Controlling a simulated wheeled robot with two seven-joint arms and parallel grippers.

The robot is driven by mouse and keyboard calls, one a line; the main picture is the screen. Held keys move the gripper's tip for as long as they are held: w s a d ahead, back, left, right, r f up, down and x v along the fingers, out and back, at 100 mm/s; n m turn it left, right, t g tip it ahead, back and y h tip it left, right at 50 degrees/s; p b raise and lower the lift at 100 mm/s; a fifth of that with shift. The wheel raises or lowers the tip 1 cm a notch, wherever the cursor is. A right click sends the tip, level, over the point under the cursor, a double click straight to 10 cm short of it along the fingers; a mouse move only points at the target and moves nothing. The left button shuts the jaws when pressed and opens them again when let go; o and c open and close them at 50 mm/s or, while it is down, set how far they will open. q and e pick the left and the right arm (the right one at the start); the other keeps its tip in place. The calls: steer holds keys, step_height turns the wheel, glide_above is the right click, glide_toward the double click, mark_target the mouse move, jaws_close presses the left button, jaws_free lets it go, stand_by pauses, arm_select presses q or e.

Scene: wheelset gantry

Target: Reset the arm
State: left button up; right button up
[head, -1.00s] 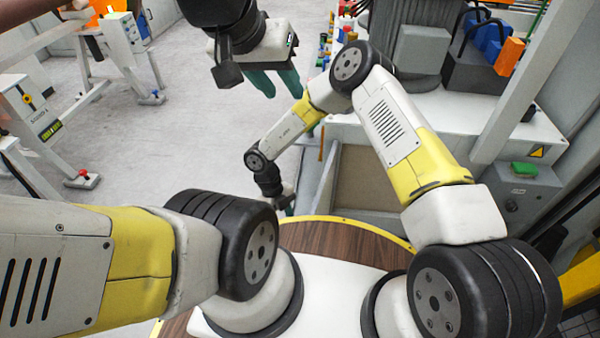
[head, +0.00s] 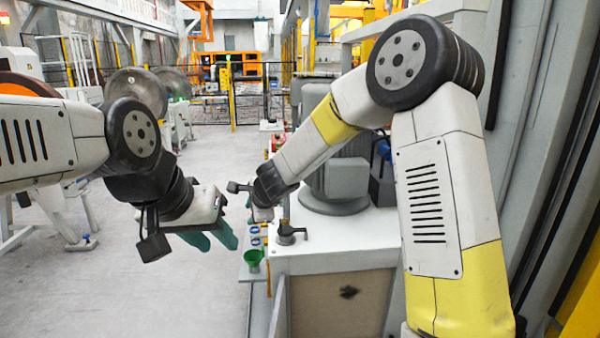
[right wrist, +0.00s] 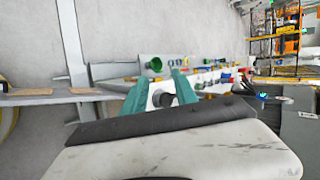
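My left gripper (head: 222,238) is in the left middle of the head view, pointing down to the right over the grey floor. Its two green fingers are apart with nothing between them. My right gripper (head: 256,212) is at the end of my bent right arm, near the left front edge of a white cabinet. It is partly hidden in the head view. In the right wrist view its green fingers (right wrist: 160,92) are spread apart. A dark round knob shows between them, but I cannot tell how near it is.
The white cabinet (head: 345,240) carries a grey motor-like housing (head: 335,185) and a black fitting (head: 290,234). A green funnel (head: 253,260) stands at its left on a narrow bench. Wheel discs (head: 135,90) stand at the back left. The floor (head: 180,290) at lower left is clear.

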steer(key=s+d+r+n+y, duration=0.2)
steer(key=s+d+r+n, duration=0.7)
steer(key=r, duration=0.4)
steer(key=s+d+f+n+g+h, duration=0.1)
steer(key=s+d+n+h, duration=0.3)
steer(key=s+d, duration=1.5)
steer(key=shift+s+n+g+h, duration=0.35)
steer(key=shift+s+n, duration=0.35)
steer(key=shift+s, duration=0.55)
